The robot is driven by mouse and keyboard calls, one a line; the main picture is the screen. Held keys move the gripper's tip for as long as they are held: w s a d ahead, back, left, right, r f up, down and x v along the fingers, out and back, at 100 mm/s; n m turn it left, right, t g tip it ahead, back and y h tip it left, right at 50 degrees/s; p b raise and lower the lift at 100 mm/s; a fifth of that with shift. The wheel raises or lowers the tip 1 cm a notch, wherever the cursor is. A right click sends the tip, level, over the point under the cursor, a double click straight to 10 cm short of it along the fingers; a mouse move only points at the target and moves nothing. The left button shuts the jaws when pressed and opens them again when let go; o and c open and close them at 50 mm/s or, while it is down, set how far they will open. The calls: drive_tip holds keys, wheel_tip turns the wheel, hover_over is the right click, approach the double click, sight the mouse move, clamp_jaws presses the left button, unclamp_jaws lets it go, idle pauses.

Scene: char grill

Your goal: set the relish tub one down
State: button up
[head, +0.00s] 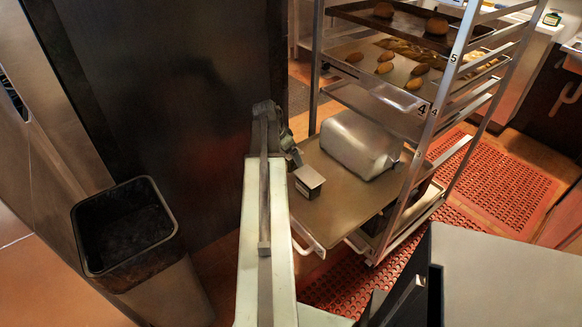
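My gripper (291,152) is just behind and left of the tub, at the far end of my arm. The arm hides much of it, and its fingertips are too small and dark to tell if they are open or touching the tub.
A large steel container (360,145) lies on the same tray, right of the tub. The wheeled rack (432,118) holds upper trays with bread rolls. A dark bin (127,235) stands at left beside a dark panel. A grey counter (505,280) fills the lower right.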

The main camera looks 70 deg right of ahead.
wheel_tip(320, 180, down, 4)
drive_tip(key=b, duration=0.3)
drive_tip(key=shift+b, duration=0.3)
drive_tip(key=shift+r, duration=0.3)
drive_tip(key=shift+f, duration=0.2)
drive_tip(key=o, duration=1.4)
drive_tip(key=shift+o, duration=0.2)
drive_tip(key=shift+r, duration=0.1)
drive_tip(key=shift+r+p, duration=0.3)
drive_tip(key=shift+p, duration=0.15)
drive_tip(key=p+v, duration=1)
drive_tip(key=v, duration=0.1)
drive_tip(key=shift+s+r, duration=0.1)
drive_tip(key=shift+r, duration=0.1)
drive_tip(key=shift+a+r+p, duration=0.1)
drive_tip(key=shift+p, duration=0.25)
